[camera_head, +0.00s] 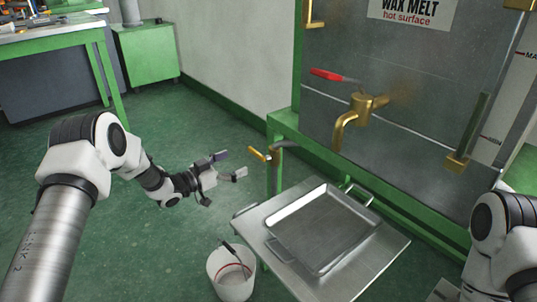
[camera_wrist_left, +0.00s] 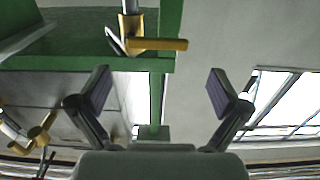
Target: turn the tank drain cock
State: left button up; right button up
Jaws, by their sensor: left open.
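A small cock with a yellow lever handle (camera_head: 259,154) sits on a pipe at the left end of the tank's green frame. In the left wrist view its yellow lever (camera_wrist_left: 158,44) lies roughly level, beyond the fingertips. My left gripper (camera_head: 231,164) is open and empty, just left of the lever and apart from it. In the wrist view the gap between its fingers (camera_wrist_left: 160,90) is clear. A brass tap (camera_head: 358,112) with a red lever (camera_head: 334,76) is on the wax melt tank's front (camera_head: 405,75). My right gripper is out of the picture; part of my right arm shows at lower right.
A metal tray (camera_head: 325,228) lies on a small steel table (camera_head: 379,263) below the brass tap. A white bucket (camera_head: 232,286) with a tool in it stands on the floor. A green bench (camera_head: 60,42) is at back left. The floor left of the gripper is free.

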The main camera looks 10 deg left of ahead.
aim_at(255, 154)
pick_arm(q)
jog(key=b+x, duration=0.2)
jog(key=x, duration=0.4)
jog(key=shift+d+r+b, duration=0.1)
jog(key=shift+d+b, duration=0.15)
jog(key=shift+b, duration=0.05)
jog(key=shift+w+d+r, duration=0.15)
jog(key=shift+w+d, duration=0.05)
jog(key=shift+w, duration=0.15)
jog(key=c, duration=1.4)
jog(key=shift+n+p, duration=0.6)
jog(key=shift+p, duration=0.15)
jog(key=shift+f+n+p, duration=0.35)
jog(key=shift+n+p, duration=0.45)
jog(key=shift+n, duration=0.2)
jog(key=shift+s+d+f+n+p, duration=0.1)
jog(key=shift+f+n+p, duration=0.25)
jog(key=shift+n, duration=0.5)
jog(key=shift+f+n+p, duration=0.3)
jog(key=shift+n+p, duration=0.05)
jog(key=shift+n, duration=0.5)
